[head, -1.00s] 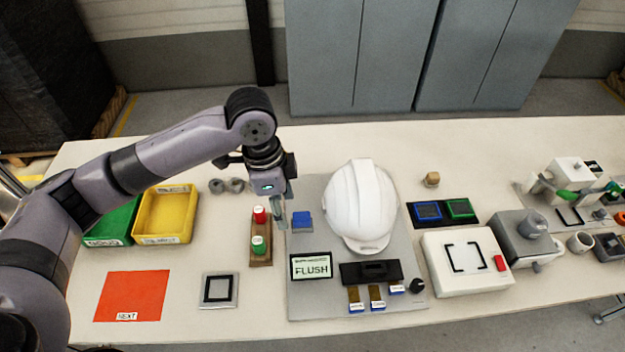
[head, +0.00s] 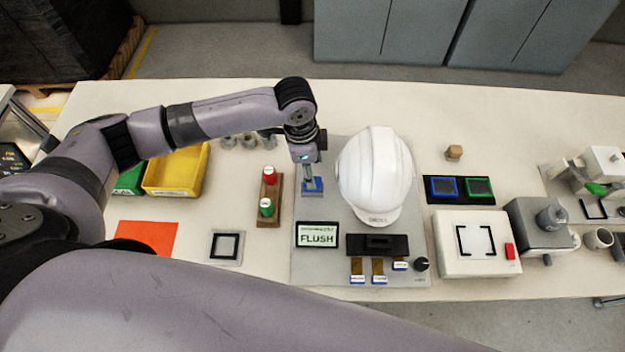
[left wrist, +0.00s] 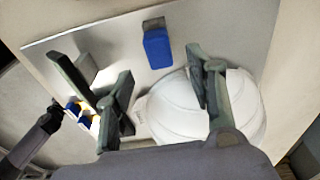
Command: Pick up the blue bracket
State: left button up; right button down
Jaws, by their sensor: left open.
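The blue bracket (head: 312,186) lies on the grey plate (head: 310,268), left of the white helmet shell (head: 376,178). In the left wrist view the bracket (left wrist: 157,48) shows as a blue block with a grey end piece, near the top middle. My left gripper (head: 310,172) points down above the bracket in the head view and partly covers it. In the left wrist view its two fingers (left wrist: 160,68) are spread, with nothing between them, and the bracket shows past the tips. Whether the fingers touch the bracket cannot be told.
The helmet shell stands close to the right of my left gripper. A wooden block with red and green buttons (head: 269,197) stands to the left. A FLUSH display (head: 317,235) and black block (head: 377,245) lie nearer on the plate. Yellow (head: 176,170) and green bins stand far left.

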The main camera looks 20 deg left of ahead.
pick_arm(q)
jog(key=shift+d+f, duration=0.1)
jog(key=shift+f, duration=0.45)
jog(key=shift+f+p, duration=0.35)
notch_tip(320, 180, down, 4)
jog(key=shift+r+p, duration=0.15)
jog(key=shift+p, duration=0.45)
jog(key=shift+d+f, duration=0.1)
jog(key=shift+f, duration=0.3)
pick_arm(e)
jog(key=shift+s+r, duration=0.2)
jog(key=shift+r, duration=0.85)
pick_arm(q)
jog(key=c, duration=1.1)
jog(key=shift+o, duration=0.2)
pick_arm(e)
jog(key=shift+w+a, duration=0.1)
